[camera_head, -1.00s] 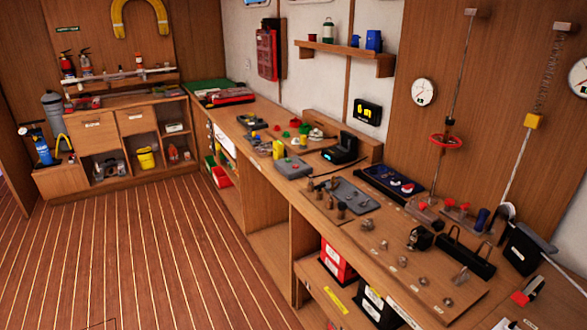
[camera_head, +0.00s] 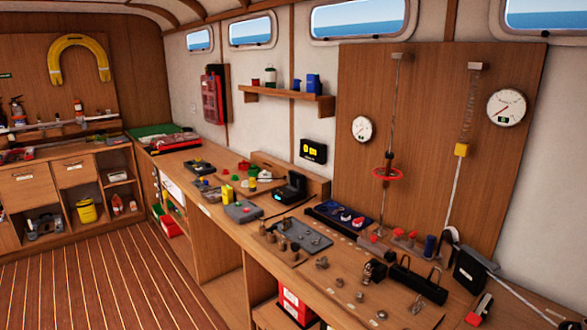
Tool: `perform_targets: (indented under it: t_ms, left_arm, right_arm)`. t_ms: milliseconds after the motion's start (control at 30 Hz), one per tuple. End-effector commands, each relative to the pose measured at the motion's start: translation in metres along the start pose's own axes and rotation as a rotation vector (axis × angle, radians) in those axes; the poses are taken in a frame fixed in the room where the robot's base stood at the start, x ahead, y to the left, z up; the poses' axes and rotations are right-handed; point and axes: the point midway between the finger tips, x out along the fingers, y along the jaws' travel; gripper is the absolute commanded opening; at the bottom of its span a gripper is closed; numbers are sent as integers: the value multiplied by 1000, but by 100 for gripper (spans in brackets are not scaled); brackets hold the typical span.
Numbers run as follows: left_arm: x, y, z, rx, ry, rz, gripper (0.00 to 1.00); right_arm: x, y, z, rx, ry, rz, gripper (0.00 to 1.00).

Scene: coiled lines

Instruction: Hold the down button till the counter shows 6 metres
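A small black counter (camera_head: 313,151) with yellow glowing characters is on the white wall above the bench. Its characters are too small to read for certain. A grey box (camera_head: 243,211) with small coloured parts lies on the bench below and left of the counter. I cannot tell whether the down button is on it; no button label is legible. A black device (camera_head: 291,190) with a small lit cyan patch stands right of the grey box. Neither of my grippers is in view.
The long wooden bench (camera_head: 215,240) holds several small tools and fittings. A wooden panel (camera_head: 425,110) with round gauges and rods stands at the bench's right part. A shelf (camera_head: 285,97) hangs above the counter. The striped floor (camera_head: 110,275) at left is clear.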

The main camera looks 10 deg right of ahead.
Motion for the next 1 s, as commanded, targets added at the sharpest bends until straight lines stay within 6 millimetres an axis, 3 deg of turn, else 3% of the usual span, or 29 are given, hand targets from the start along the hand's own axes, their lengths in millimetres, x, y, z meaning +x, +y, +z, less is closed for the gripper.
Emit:
perform_targets:
  t_ms: [233, 733, 1000]
  left_arm:
    - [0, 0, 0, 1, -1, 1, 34]
    - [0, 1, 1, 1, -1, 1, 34]
    - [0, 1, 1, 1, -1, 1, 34]
  right_arm:
    - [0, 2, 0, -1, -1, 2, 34]
    - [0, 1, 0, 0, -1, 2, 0]
    - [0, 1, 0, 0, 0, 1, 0]
